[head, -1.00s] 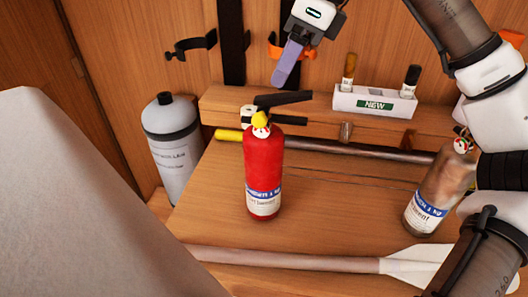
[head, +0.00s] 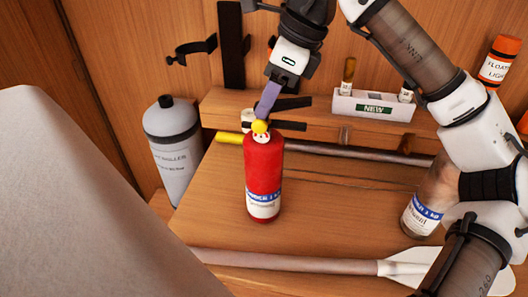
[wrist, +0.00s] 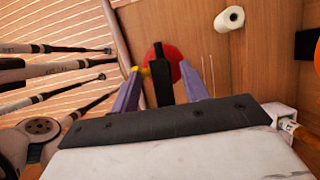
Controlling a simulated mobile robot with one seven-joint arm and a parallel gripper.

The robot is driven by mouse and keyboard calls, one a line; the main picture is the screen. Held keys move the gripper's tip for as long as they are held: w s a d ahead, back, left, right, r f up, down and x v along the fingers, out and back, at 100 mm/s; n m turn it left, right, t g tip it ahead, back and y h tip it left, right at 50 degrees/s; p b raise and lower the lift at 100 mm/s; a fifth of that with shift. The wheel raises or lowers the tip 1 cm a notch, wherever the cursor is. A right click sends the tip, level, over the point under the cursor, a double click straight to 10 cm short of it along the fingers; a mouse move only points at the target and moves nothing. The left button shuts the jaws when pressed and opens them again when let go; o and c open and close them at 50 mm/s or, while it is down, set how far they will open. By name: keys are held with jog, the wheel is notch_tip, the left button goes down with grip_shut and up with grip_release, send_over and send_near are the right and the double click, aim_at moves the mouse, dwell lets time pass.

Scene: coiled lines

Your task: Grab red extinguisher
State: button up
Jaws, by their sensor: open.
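The red extinguisher (head: 264,178) stands upright on the wooden surface in the middle of the head view, with a yellow part and black handle on top. My gripper (head: 263,108) is over its top, pointing down, and in the head view a purple finger overlaps the handle. In the wrist view the two purple fingers of my gripper (wrist: 163,80) are apart. The black handle (wrist: 159,75) shows between them, with the red extinguisher body (wrist: 176,62) behind it. I cannot tell whether the fingers touch it.
A grey cylinder (head: 172,150) stands at the left. A paddle (head: 300,261) lies in front and a pole (head: 335,149) behind. A white box marked NEW (head: 373,106) sits on the ledge.

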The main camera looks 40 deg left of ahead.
jog(key=shift+f, duration=0.1)
jog(key=shift+c, duration=0.3)
grip_shut()
dwell(0.9)
